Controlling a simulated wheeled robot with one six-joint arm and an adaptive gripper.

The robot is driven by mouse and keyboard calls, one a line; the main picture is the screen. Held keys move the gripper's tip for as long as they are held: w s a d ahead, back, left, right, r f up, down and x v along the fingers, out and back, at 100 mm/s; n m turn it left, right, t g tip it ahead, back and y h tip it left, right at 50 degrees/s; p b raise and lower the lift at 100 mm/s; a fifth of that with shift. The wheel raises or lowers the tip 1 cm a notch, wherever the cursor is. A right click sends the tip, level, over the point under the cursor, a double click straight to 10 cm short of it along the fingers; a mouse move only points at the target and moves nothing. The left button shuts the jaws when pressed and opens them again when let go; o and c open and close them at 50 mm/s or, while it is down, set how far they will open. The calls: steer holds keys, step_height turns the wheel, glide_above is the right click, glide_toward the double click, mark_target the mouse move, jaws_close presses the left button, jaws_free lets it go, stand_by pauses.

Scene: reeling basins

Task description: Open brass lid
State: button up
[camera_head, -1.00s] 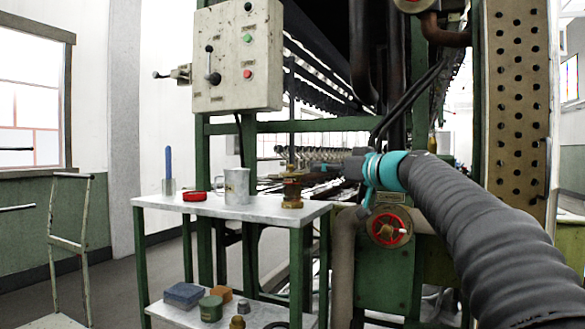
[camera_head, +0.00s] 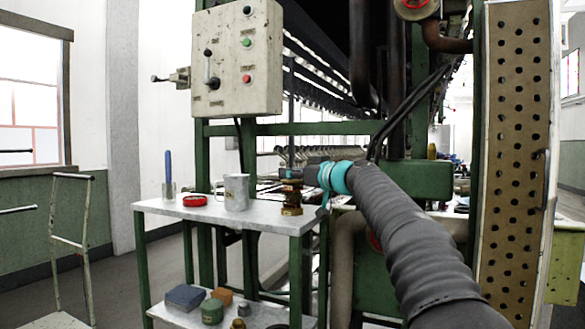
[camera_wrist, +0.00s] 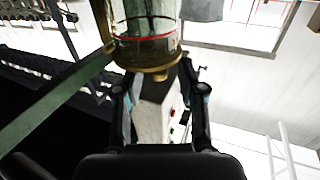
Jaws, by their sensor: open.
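A small brass fitting (camera_head: 291,207) stands on the right end of the grey tabletop. My gripper (camera_head: 296,177) is at its upper part in the head view; the overlap hides whether they touch. In the wrist view a clear cylinder (camera_wrist: 146,12) with a red line ends in a brass cap (camera_wrist: 148,52) with a small knob. I cannot tell for certain that this cap is the brass lid. My gripper (camera_wrist: 160,92) is open there, one finger on each side. The cap's knob lies near the gap, and nothing is clamped.
The small table (camera_head: 262,221) also holds a metal mug (camera_head: 236,192), a red ring (camera_head: 195,201) and a blue-handled tool (camera_head: 168,170). Blocks and jars sit on its lower shelf. A switch box (camera_head: 237,58) hangs above. The green machine frame (camera_head: 419,180) stands close on the right.

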steer(key=shift+w+a, duration=0.35)
jaws_close()
